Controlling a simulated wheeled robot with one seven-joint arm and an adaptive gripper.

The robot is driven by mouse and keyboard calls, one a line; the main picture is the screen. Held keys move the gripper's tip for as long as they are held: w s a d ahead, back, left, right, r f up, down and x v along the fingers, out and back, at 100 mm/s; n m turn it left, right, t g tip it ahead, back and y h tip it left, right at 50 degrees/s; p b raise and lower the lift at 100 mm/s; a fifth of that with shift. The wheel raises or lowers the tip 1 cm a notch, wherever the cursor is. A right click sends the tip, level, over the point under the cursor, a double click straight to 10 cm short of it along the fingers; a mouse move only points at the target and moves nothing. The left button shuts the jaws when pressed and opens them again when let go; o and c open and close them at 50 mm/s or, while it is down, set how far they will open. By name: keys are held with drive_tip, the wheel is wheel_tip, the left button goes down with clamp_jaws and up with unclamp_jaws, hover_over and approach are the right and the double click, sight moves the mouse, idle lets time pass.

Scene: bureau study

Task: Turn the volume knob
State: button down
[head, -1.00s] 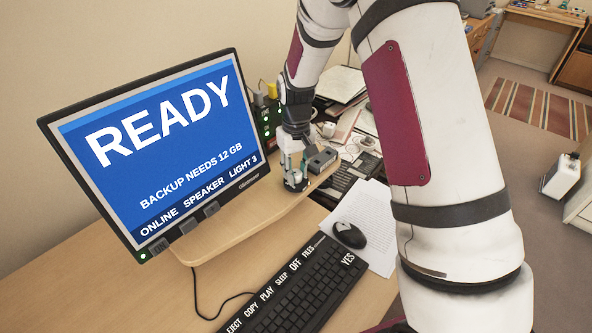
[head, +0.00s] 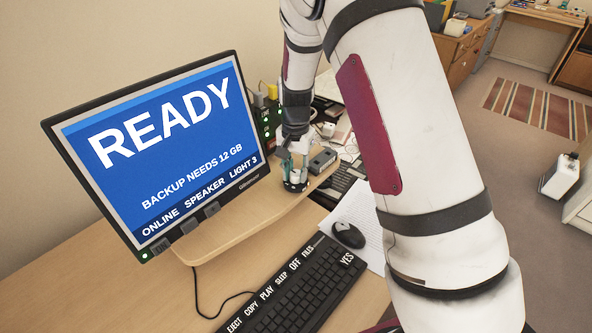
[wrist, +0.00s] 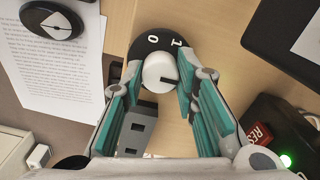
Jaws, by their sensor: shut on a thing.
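The volume knob (wrist: 159,73) is a white round cap with a dark line on it. It sits on a black round dial base (wrist: 150,44) marked 0 and 1. In the wrist view the line points right and slightly down. My gripper (wrist: 160,76) has its teal-padded fingers on either side of the cap and is shut on it. In the head view my gripper (head: 295,178) stands over the black base (head: 295,187) on the wooden shelf by the monitor. There the fingers mostly hide the knob.
A grey block (wrist: 137,128) sits close beside the knob. A dark box with a red button (wrist: 259,134) and green light is at the wrist view's right. The monitor (head: 160,150) reads READY. The keyboard (head: 295,290) and mouse (head: 348,235) lie in front.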

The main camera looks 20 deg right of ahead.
sight(295, 173)
drive_tip(key=m, duration=0.4)
drive_tip(key=shift+m+p, duration=0.3)
drive_tip(key=shift+p, duration=0.05)
idle(0.4)
drive_tip(key=c, duration=1.2)
unclamp_jaws()
drive_tip(key=shift+c, duration=0.2)
wheel_tip(295, 173, up, 12)
